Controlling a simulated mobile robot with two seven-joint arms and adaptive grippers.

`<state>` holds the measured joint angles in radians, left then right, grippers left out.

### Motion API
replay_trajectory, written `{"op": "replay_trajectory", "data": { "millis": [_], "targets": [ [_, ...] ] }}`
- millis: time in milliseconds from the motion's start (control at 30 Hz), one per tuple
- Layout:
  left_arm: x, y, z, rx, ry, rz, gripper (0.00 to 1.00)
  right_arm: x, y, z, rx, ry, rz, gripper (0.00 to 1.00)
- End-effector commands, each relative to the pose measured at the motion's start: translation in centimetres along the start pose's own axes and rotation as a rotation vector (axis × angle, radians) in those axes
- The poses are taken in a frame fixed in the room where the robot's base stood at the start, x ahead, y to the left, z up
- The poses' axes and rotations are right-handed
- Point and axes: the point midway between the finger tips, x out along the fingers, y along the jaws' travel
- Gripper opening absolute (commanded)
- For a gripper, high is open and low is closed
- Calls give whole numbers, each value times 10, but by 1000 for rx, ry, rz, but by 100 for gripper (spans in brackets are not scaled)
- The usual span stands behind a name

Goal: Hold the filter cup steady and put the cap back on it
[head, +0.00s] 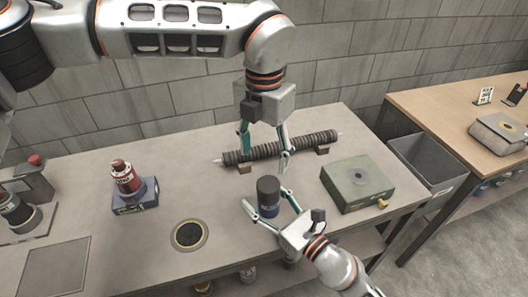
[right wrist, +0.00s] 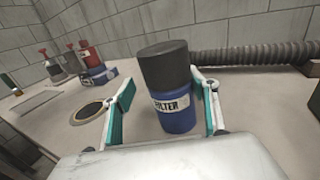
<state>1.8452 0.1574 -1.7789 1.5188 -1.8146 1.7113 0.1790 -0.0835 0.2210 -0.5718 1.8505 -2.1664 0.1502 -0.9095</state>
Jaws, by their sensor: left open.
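The filter cup (head: 268,210) stands upright on the grey bench in the head view. It is blue with a white FILTER label, and it also shows in the right wrist view (right wrist: 178,118). A dark grey cap (head: 268,187) sits on top of it, also seen as a wide dark cylinder in the right wrist view (right wrist: 165,65). My right gripper (head: 266,199) is open, with one finger on each side of the cup and a visible gap at the left finger. My left gripper (head: 265,154) is open and empty above and behind the cup, its fingers at the ribbed hose.
The ribbed dark hose (head: 312,140) lies on supports behind the cup. A green box (head: 358,184) stands to the right, a red canister (head: 124,176) on a blue block (head: 136,197) to the left. A round dark port (head: 189,235) is set in the bench front.

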Motion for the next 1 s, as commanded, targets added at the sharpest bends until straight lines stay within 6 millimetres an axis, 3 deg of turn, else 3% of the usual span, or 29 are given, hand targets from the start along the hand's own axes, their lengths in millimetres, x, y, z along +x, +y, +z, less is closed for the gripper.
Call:
{"op": "replay_trajectory", "data": {
  "millis": [267, 700, 1000],
  "targets": [
    [0, 0, 0, 0, 0, 0, 62, -11, 0, -1, 0, 2, 0, 58],
    [0, 0, 0, 0, 0, 0, 62, -93, 0, -1, -2, 3, 2, 58],
    [0, 0, 0, 0, 0, 0, 62, -118, 0, 0, -1, 2, 1, 58]
  ]
}}
